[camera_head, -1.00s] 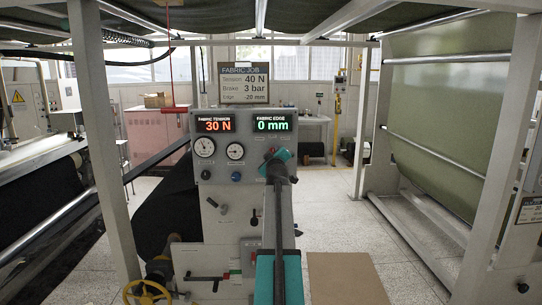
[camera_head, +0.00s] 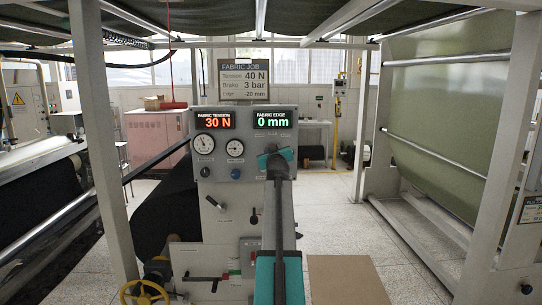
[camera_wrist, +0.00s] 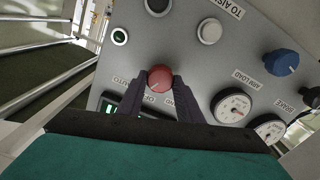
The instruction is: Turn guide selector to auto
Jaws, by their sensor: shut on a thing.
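The guide selector is a red round knob (camera_wrist: 160,77) on the grey control panel (camera_wrist: 200,75). Labels reading AUTO and OFF, and a third partly covered one, sit around it. My gripper (camera_wrist: 160,88) has its two dark fingers closed on either side of the knob. In the head view my teal gripper (camera_head: 275,160) is at the right part of the panel face, below the FABRIC EDGE display (camera_head: 272,119), and hides the knob. I cannot tell which label the knob points to.
A FABRIC TENSION display (camera_head: 215,120) reads 30 N and the edge display 0 mm. Two gauges (camera_head: 204,143), a blue knob (camera_wrist: 281,62) and several buttons are near. A job sign (camera_head: 243,81) stands above. A yellow handwheel (camera_head: 145,291) is low left.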

